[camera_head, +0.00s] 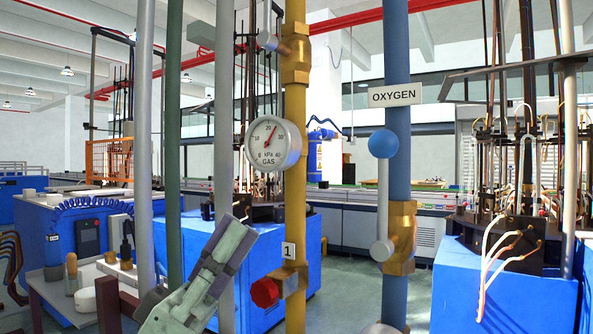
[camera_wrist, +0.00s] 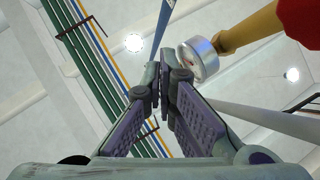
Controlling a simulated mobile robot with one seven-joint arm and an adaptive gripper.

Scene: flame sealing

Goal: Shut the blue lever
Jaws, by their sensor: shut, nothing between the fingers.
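The blue lever is a grey rod with a blue ball knob (camera_head: 381,143) at its upper end. It stands upright, parallel to the blue oxygen pipe (camera_head: 397,70), and pivots at a brass valve body (camera_head: 402,238). An "OXYGEN" sign (camera_head: 395,95) is above the knob. My gripper (camera_head: 242,205) is at lower centre-left, pointing up, left of the yellow gas pipe and well apart from the lever. In the wrist view my gripper (camera_wrist: 161,85) has its fingertips together with nothing between them. I cannot make out the blue knob in the wrist view.
The yellow gas pipe (camera_head: 295,190) stands between my gripper and the lever. It carries a pressure gauge (camera_head: 273,143) and a red knob (camera_head: 264,292). Grey and green upright pipes (camera_head: 174,120) stand to the left. Blue machines (camera_head: 500,290) are behind.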

